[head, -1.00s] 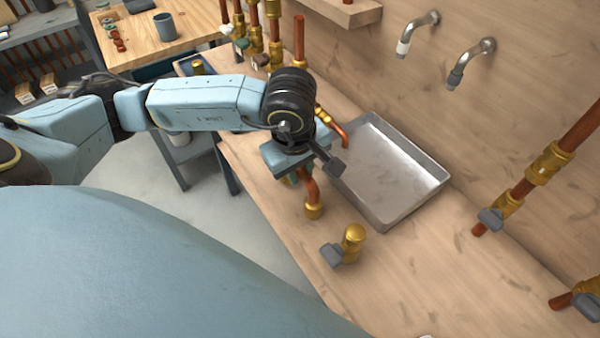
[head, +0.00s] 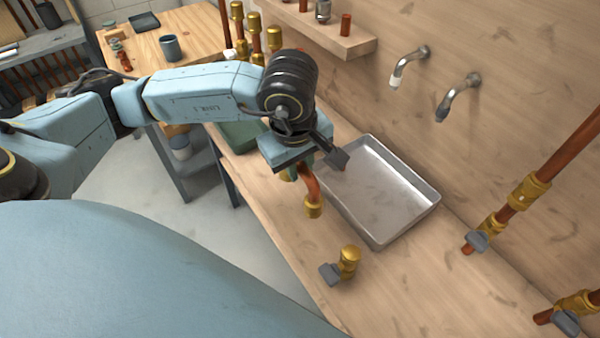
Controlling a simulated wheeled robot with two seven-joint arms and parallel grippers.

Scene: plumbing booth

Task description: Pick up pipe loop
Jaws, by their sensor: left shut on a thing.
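The pipe loop (head: 313,186) is a curved copper pipe with a brass fitting at its lower end. It hangs below my left gripper (head: 312,165), over the workbench just left of the metal tray. My left gripper is shut on it; the palm and a dark finger hide the upper part of the loop. A small copper piece shows just beyond the dark finger, at the tray's edge. My right gripper is not in view.
A shallow metal tray (head: 432,212) lies on the wooden workbench (head: 420,290). A brass valve with a grey handle (head: 348,261) stands nearer. Two wall taps (head: 458,96) and copper pipes (head: 528,192) are at the right. A wooden shelf (head: 345,44) is above.

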